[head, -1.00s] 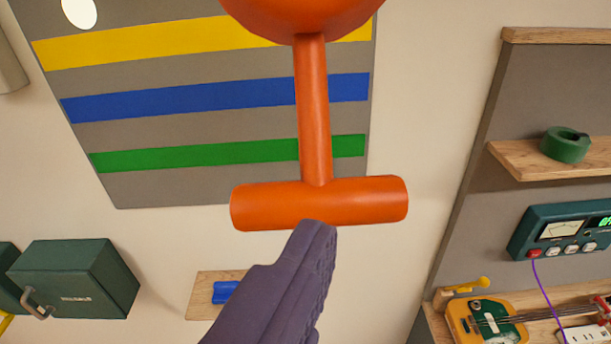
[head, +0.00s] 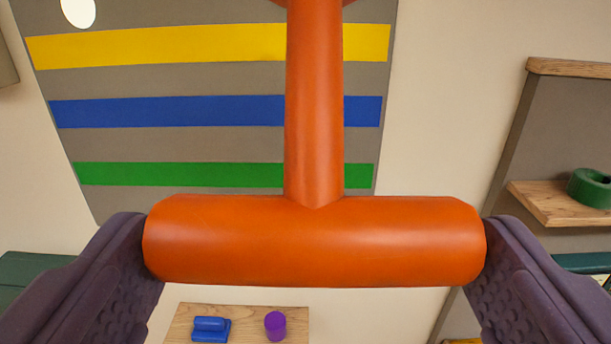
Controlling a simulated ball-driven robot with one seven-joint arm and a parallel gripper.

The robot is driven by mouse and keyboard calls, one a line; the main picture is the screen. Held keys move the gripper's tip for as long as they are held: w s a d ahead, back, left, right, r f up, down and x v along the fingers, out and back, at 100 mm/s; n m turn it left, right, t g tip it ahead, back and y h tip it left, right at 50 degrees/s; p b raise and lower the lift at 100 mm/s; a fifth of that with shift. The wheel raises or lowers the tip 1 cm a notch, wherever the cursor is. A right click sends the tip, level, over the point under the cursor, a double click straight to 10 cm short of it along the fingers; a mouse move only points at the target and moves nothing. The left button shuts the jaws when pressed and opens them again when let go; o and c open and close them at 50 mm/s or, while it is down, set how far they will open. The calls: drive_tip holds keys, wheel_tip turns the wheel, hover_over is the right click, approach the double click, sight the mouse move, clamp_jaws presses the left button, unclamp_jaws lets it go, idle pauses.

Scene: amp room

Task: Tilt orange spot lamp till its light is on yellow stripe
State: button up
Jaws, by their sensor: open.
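The orange spot lamp's T-shaped handle (head: 315,240) fills the middle of the view, its crossbar level and its stem rising to the lamp head, mostly cut off at the top edge. My gripper (head: 314,250) is open, with one purple finger at each end of the crossbar; I cannot tell whether they touch it. The yellow stripe (head: 160,46) runs across the upper part of a grey panel, partly hidden by the stem. A white light spot (head: 78,12) lies on the panel above the stripe's left part, off the stripe.
A blue stripe (head: 160,110) and a green stripe (head: 170,174) lie below the yellow one. A wooden board (head: 255,315) below holds a blue object (head: 210,328) and a purple cylinder (head: 275,326). A shelf (head: 555,205) with green tape (head: 590,188) is at right.

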drive_tip(key=shift+w, duration=0.9)
drive_tip(key=shift+s, duration=0.1)
drive_tip(key=c, duration=1.1)
drive_tip(key=shift+s+r+b, duration=0.15)
drive_tip(key=shift+s+b, duration=0.1)
drive_tip(key=shift+b, duration=0.65)
drive_tip(key=shift+s+r+b, duration=0.35)
drive_tip(key=shift+s+r, duration=0.25)
drive_tip(key=shift+r, duration=0.15)
drive_tip(key=shift+c, duration=0.2)
drive_tip(key=o, duration=1.1)
drive_tip(key=shift+o, duration=0.2)
drive_tip(key=s+b, duration=0.2)
drive_tip(key=s, duration=0.6)
drive_tip(key=shift+s, duration=0.15)
